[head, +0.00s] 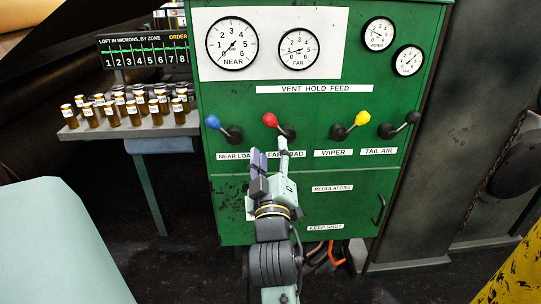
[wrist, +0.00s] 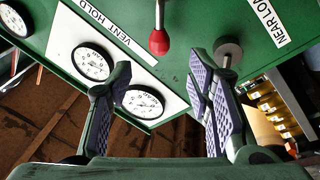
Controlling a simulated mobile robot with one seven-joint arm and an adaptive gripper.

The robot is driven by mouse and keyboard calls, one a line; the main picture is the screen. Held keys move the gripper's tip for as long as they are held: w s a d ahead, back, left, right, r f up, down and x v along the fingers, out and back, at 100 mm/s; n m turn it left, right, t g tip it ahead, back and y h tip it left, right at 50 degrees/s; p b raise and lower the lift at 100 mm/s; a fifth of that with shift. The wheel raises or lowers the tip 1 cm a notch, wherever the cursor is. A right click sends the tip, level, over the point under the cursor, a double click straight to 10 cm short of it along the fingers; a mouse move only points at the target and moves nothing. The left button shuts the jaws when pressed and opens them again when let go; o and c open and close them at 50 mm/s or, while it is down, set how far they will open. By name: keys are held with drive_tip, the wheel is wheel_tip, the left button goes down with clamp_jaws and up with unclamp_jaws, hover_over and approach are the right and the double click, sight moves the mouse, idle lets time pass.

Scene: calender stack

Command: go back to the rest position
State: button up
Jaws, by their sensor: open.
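My gripper (head: 271,152) is in front of the green control cabinet (head: 300,180), just below the red-knobbed lever (head: 270,120). Its purple-padded fingers are apart and nothing is between the pads. In the wrist view my gripper (wrist: 163,85) is open, with the red knob (wrist: 159,42) showing beyond the fingers, in the space between them. I cannot tell how far the knob is from the fingertips. My gripper covers part of the label under the red lever.
Blue (head: 213,122), yellow (head: 362,118) and black (head: 412,118) levers line the cabinet. Dials, including the NEAR gauge (head: 232,43), sit above. A shelf (head: 130,131) with several capped jars stands left. A pale surface (head: 60,245) is front left, a yellow part (head: 515,275) front right.

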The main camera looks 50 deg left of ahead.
drive_tip(key=shift+s+d+f, duration=0.1)
drive_tip(key=shift+s+d, duration=0.05)
drive_tip(key=shift+s, duration=0.05)
idle(0.5)
